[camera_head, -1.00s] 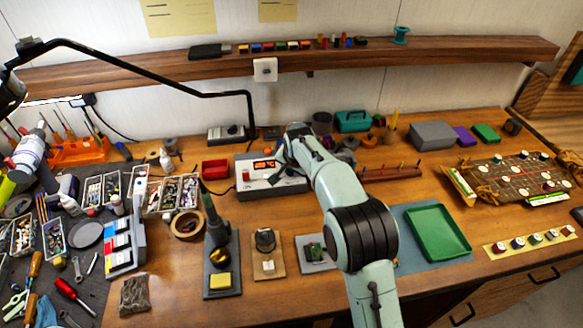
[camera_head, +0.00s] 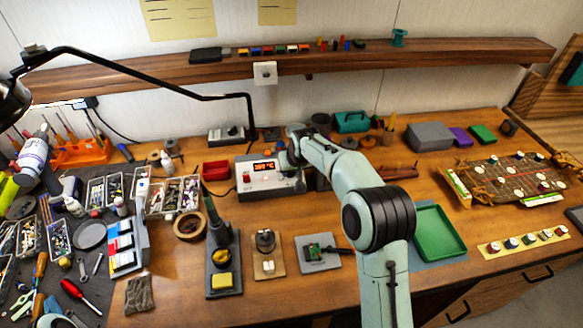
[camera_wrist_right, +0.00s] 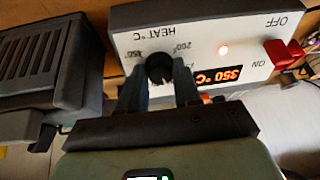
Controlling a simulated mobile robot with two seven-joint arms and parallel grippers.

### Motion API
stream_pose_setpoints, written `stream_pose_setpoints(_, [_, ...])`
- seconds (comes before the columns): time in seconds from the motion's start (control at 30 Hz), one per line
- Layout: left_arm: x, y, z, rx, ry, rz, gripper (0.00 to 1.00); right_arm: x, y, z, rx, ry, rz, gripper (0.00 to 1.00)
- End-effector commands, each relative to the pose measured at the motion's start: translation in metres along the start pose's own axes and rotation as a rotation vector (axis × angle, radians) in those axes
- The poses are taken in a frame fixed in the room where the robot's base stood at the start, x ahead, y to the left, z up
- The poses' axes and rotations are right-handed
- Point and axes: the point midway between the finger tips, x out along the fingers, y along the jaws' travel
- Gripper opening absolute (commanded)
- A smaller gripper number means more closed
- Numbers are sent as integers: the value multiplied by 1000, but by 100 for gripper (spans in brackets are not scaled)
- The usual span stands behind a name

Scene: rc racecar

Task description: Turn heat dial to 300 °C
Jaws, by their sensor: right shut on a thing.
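The heat station (camera_head: 262,190) is a white and grey box at the back middle of the bench, with a red lit display (camera_head: 264,167). In the right wrist view the station (camera_wrist_right: 205,45) appears upside down. Its display (camera_wrist_right: 218,75) seems to read 350 °C. The black heat dial (camera_wrist_right: 159,68) sits under the HEAT °C label, with 200 and a higher scale mark visible beside it. My right gripper (camera_wrist_right: 159,82) is shut on the dial, one finger on each side. In the head view my right gripper (camera_head: 290,160) is at the station's right end, partly hidden by its arm.
A red switch (camera_wrist_right: 283,53) and lit lamp (camera_wrist_right: 224,51) are on the station's front. A dark vented box (camera_wrist_right: 40,70) stands close beside it. A soldering iron stand (camera_head: 223,262) and red bin (camera_head: 215,170) are nearby. A green tray (camera_head: 438,233) lies right of my arm.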

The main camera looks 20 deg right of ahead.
Motion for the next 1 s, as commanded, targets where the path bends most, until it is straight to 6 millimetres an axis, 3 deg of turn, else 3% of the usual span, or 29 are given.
stream_pose_setpoints(0.77, [-5, 3, -4, 2, 5, 2, 43, 0, 0, -1, -100, -7, -9, 2])
stream_pose_setpoints(0.8, [-5, 3, -4, 2, 5, 2, 43, 0, 0, -1, -100, -7, -9, 46])
stream_pose_setpoints(0.83, [-5, 3, -4, 2, 5, 2, 43, 0, 0, -1, -100, -7, -9, 55])
stream_pose_setpoints(1.0, [-5, 3, -4, 2, 5, 2, 43, 0, 0, 0, -99, -8, -9, 58])
